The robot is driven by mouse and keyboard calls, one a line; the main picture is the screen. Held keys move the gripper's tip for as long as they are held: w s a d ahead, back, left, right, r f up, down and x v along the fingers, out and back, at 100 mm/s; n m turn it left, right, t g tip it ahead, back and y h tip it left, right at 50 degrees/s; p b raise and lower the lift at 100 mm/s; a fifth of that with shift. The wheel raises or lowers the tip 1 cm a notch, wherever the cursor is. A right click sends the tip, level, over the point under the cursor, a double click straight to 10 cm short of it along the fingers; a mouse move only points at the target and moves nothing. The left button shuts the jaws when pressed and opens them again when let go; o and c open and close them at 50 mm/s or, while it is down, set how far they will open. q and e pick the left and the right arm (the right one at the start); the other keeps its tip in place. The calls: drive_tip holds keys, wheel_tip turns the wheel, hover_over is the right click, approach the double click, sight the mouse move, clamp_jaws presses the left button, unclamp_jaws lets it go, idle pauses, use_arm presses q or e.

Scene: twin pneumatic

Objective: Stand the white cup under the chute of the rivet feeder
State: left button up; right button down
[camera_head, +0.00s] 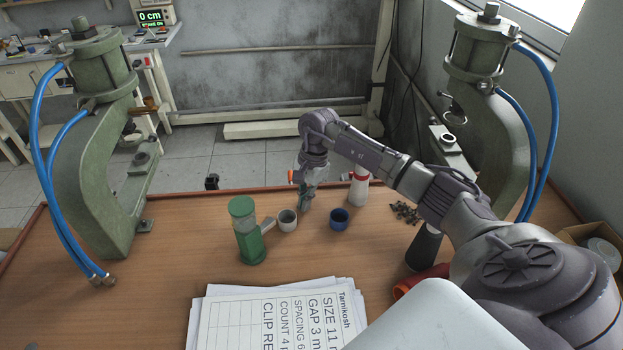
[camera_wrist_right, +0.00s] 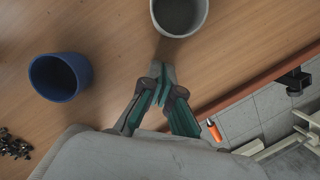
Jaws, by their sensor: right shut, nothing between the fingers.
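The rivet feeder (camera_head: 244,238) is a green cylinder on a stand, with a short chute (camera_head: 267,225) on its right side. The white cup (camera_head: 287,221) stands upright just right of the chute's end; I cannot tell whether any of it is under the chute. It also shows at the top of the right wrist view (camera_wrist_right: 180,14), apparently empty. My right gripper (camera_head: 305,207) points down just right of the white cup. Its fingertips (camera_wrist_right: 162,86) are together, apart from the cup and holding nothing. My left gripper is not in view.
A blue cup (camera_head: 339,220) stands right of my right gripper. Papers (camera_head: 270,318) lie in front. Green presses stand left (camera_head: 85,170) and right (camera_head: 500,125).

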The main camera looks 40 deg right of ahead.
sight(281, 226)
drive_tip(key=shift+s+a+r+p, duration=0.1)
drive_tip(key=shift+s+a+p, duration=0.1)
drive_tip(key=shift+a, duration=0.4)
drive_tip(key=shift+s+a+r+p, duration=0.1)
drive_tip(key=shift+s+a+p, duration=0.1)
drive_tip(key=shift+a, duration=0.4)
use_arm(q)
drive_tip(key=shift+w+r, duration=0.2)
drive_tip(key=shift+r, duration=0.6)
use_arm(e)
drive_tip(key=shift+w+f, duration=0.1)
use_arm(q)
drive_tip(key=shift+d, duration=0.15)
use_arm(e)
drive_tip(key=shift+a, duration=0.25)
drive_tip(key=a+b, duration=0.1)
drive_tip(key=a, duration=0.1)
drive_tip(key=s+a+b, duration=0.1)
drive_tip(key=a, duration=0.1)
drive_tip(key=shift+f, duration=0.1)
drive_tip(key=shift+a, duration=0.4)
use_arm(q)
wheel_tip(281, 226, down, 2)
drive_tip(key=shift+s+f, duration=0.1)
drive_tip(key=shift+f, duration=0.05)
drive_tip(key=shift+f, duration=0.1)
use_arm(e)
drive_tip(key=shift+d, duration=0.2)
